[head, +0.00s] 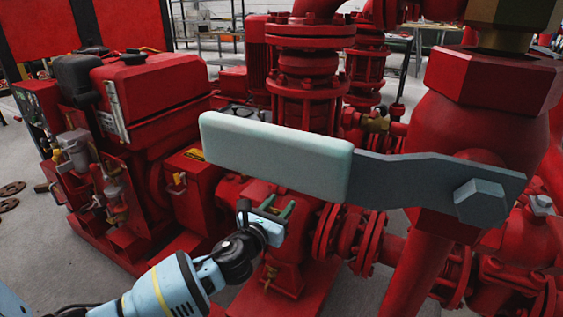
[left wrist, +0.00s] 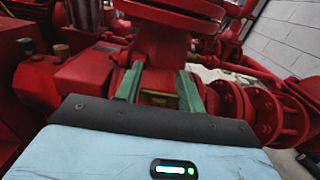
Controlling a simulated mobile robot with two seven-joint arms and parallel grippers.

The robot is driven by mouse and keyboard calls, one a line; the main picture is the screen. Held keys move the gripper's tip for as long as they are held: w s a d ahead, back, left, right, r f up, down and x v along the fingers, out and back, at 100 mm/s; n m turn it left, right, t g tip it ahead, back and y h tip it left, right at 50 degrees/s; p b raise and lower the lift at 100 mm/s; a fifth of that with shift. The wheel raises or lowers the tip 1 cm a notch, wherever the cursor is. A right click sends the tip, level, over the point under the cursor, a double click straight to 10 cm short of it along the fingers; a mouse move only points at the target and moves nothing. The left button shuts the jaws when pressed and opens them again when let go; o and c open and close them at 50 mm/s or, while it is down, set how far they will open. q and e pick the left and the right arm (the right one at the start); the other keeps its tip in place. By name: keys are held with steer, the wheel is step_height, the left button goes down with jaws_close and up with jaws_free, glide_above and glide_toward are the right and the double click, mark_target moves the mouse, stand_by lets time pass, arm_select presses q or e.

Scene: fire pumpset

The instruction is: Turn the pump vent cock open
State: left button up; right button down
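My left gripper (head: 274,208) is in front of the red pump casing (head: 232,193) in the head view. Its two green fingers stand apart, with nothing clearly held. In the left wrist view the open fingers (left wrist: 159,88) face the casing, with a small brass-coloured piece (left wrist: 157,98) showing between them. I cannot tell whether this piece is the vent cock, or whether the fingers touch it. A large lever with a pale grip (head: 275,157) crosses the head view close to the camera, bolted to a red valve body. My right gripper is not in view.
A red engine unit (head: 150,95) stands at the left. Flanged red pipework (head: 345,235) lies right of my left gripper, and a vertical flanged pipe (head: 305,85) rises behind the lever. Grey floor (head: 30,230) is open at the far left.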

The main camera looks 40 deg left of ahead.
arm_select(q)
steer(key=c, duration=0.5)
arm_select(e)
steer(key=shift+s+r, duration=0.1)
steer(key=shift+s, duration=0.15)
